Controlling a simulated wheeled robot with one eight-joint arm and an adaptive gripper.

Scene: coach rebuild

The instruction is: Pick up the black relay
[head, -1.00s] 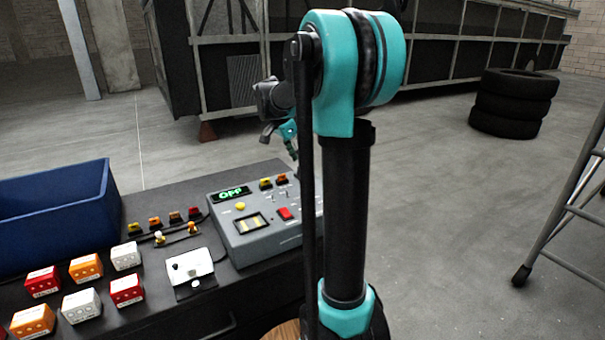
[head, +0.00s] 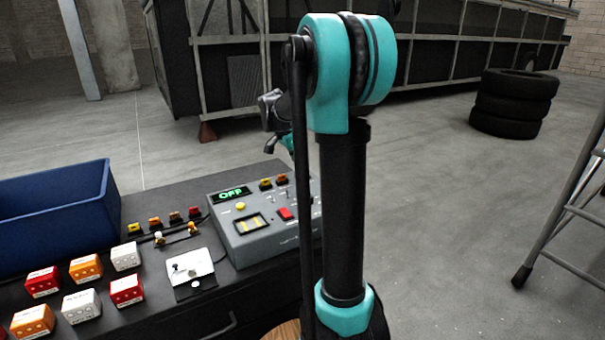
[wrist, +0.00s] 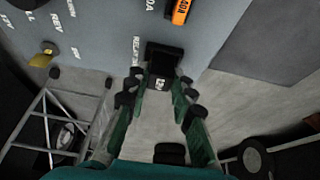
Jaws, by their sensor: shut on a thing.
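The black relay (wrist: 164,60) is at the edge of the grey test console in the wrist view, with a small white mark on its near face. My gripper (wrist: 158,88) has its green fingers on either side of the relay and is shut on it. I cannot tell whether the relay is still seated in the console or clear of it. In the head view the grey console (head: 262,246) shows a green OFF display. The relay and fingertips are hidden behind my arm there.
Left of the console are a white-faced unit (head: 190,268), several orange, red and white boxes (head: 87,268), and a blue bin (head: 60,207). A metal ladder (head: 572,200) and stacked tires (head: 514,102) stand on the floor at right.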

